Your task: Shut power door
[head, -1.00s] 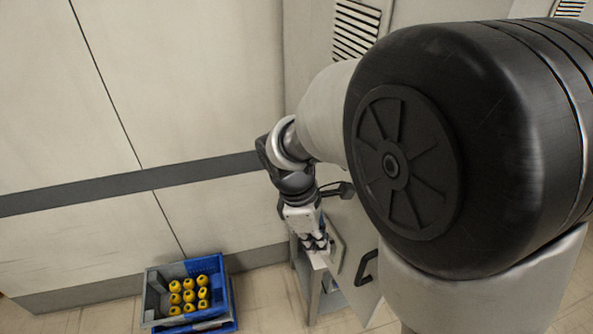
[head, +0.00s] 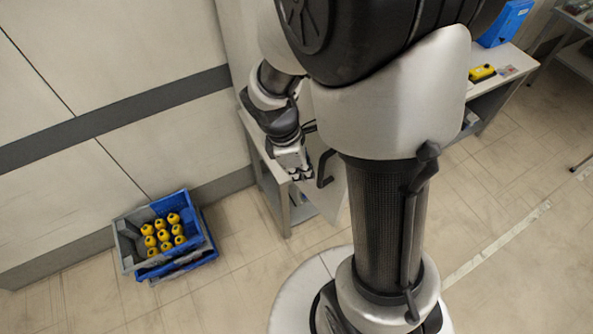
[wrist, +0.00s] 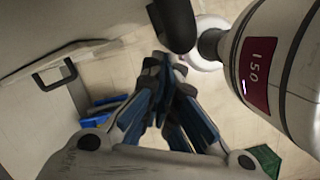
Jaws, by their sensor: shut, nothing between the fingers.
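A pale door panel with a black bar handle (head: 325,168) shows beside the grey cabinet (head: 285,213) in the head view, and appears to stand open from it. It is partly hidden by my arm. In the wrist view a pale panel with a dark handle (wrist: 56,76) is at the left. My gripper (head: 303,175) is just left of the handle in the head view, pointing down. In the wrist view my gripper (wrist: 165,64) has its fingers together and empty, apart from the handle. I cannot tell whether it touches the panel.
A grey crate (head: 126,250) with yellow items rests on a blue crate (head: 207,243) on the floor at left. A bench (head: 502,70) with a blue bin (head: 507,22) and a yellow device (head: 482,72) stands at upper right. Floor (head: 510,255) at lower right is clear.

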